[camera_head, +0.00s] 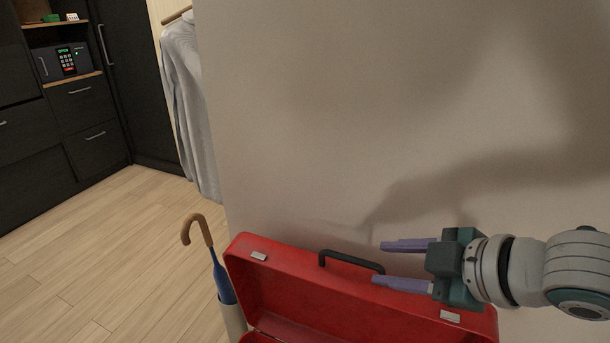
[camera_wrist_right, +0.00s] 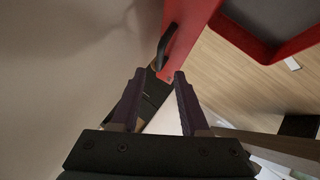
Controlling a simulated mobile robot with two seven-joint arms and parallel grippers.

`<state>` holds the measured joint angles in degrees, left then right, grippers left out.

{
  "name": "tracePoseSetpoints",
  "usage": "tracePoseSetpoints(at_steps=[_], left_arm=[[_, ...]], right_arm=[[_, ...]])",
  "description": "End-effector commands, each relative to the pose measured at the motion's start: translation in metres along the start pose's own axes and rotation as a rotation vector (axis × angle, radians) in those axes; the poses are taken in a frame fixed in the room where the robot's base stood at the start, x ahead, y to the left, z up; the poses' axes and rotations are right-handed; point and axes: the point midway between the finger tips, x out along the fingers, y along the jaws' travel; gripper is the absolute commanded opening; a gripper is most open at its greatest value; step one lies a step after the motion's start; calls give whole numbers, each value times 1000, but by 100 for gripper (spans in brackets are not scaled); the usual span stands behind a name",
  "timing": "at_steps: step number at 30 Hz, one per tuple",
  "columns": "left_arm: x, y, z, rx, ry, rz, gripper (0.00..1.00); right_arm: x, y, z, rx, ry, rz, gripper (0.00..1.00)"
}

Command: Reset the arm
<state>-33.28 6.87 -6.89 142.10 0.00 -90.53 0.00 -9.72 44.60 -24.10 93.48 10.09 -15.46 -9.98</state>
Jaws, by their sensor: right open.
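My right gripper (camera_head: 392,264) is at the right of the head view, its arm coming in from the right edge. Its two purple fingers are apart and nothing is between them. It is above the lid of an open red case (camera_head: 330,300), near the lid's black handle (camera_head: 350,262). In the right wrist view the open fingers (camera_wrist_right: 158,100) point toward the red lid edge (camera_wrist_right: 190,35) and its black handle (camera_wrist_right: 165,48). I cannot tell whether they touch the lid. My left gripper is not in view.
A beige wall (camera_head: 400,110) stands close behind the case. An umbrella (camera_head: 220,275) with a wooden handle stands in a light holder (camera_head: 233,322) left of the case. A grey garment (camera_head: 185,100) hangs beside dark cabinets with a safe (camera_head: 66,63). The wooden floor (camera_head: 110,250) at left is clear.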

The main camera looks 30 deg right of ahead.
Motion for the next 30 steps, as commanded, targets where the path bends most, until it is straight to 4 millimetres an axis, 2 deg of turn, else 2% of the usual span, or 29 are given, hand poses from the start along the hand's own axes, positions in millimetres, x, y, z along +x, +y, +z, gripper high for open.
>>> tracePoseSetpoints(at_steps=[6,22,26,30], left_arm=[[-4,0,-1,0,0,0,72],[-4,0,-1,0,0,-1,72],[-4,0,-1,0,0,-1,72],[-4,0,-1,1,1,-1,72]], right_arm=[[-16,0,0,-1,0,0,45],[-16,-1,0,3,-2,-1,45],[-19,-21,-10,67,-36,-23,45],[-37,-63,-31,242,-155,-75,45]])
